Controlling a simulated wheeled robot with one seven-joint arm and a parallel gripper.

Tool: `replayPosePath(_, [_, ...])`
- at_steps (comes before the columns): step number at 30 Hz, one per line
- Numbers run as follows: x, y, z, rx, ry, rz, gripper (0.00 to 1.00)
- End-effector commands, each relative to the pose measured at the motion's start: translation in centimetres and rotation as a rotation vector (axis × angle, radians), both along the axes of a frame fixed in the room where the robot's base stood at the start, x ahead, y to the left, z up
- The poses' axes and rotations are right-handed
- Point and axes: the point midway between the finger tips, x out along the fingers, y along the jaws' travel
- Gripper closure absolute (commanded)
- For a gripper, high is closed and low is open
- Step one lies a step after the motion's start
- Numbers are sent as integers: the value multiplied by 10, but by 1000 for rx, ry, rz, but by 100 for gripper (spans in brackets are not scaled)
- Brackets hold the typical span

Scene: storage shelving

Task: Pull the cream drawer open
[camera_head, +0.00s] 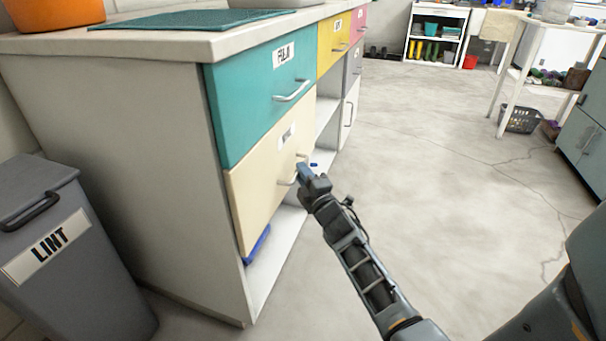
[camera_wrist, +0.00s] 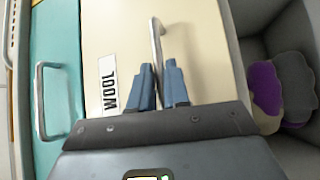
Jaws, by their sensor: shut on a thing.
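The cream drawer (camera_head: 262,185) sits below a teal drawer in the cabinet at the left of the head view. Its front looks about flush with the teal one. In the wrist view the cream front (camera_wrist: 205,55) carries a label reading WOOL and a metal bar handle (camera_wrist: 156,45). My gripper (camera_head: 303,172) is at that handle. In the wrist view my gripper's two blue-grey fingers (camera_wrist: 159,80) stand on either side of the handle's end and are shut on it. The gripped part of the handle is hidden between the fingers.
The teal drawer (camera_head: 250,105) with its own handle (camera_wrist: 42,100) is above. An open shelf (camera_head: 275,262) lies below. A grey LINT bin (camera_head: 70,260) stands left of the cabinet. The floor (camera_head: 430,150) to the right is clear.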

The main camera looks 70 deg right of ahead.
Motion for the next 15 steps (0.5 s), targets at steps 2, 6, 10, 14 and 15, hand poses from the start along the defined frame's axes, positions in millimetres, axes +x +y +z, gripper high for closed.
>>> replayPosePath(2, [0,0,0,1,1,0,100])
replayPosePath(6, [-4,0,0,0,1,0,100])
replayPosePath(10, [-16,-1,0,0,4,0,100])
replayPosePath(14, [-38,-3,0,0,5,-1,100])
replayPosePath(15, [-47,-4,0,1,6,-2,100])
